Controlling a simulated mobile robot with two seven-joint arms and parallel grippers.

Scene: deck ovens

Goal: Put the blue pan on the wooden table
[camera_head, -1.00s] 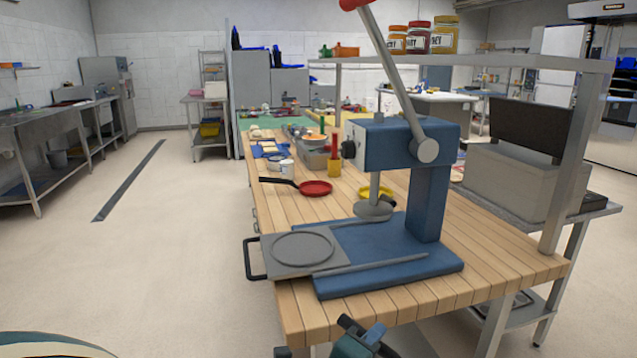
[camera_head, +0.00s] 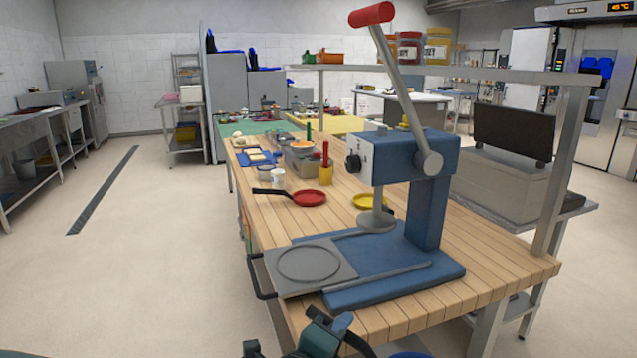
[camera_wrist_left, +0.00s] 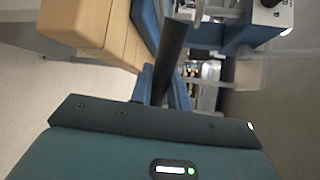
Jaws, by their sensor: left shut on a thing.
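My left gripper (camera_head: 328,335) is at the bottom of the head view, in front of the near edge of the wooden table (camera_head: 405,308). It is shut on a dark handle (camera_wrist_left: 173,50), which sticks out beyond its blue fingers in the left wrist view. A blue rim (camera_head: 411,355), apparently of the blue pan, just shows at the bottom edge of the head view. The rest of the pan is out of sight or hidden. My right gripper is not in view.
A blue press (camera_head: 408,165) with a grey plate (camera_head: 308,265) fills much of the table's near end. A red pan (camera_head: 308,198) and a yellow pan (camera_head: 366,201) lie behind. Bare wood shows at the near edge and right side. A shelf (camera_head: 480,74) spans above.

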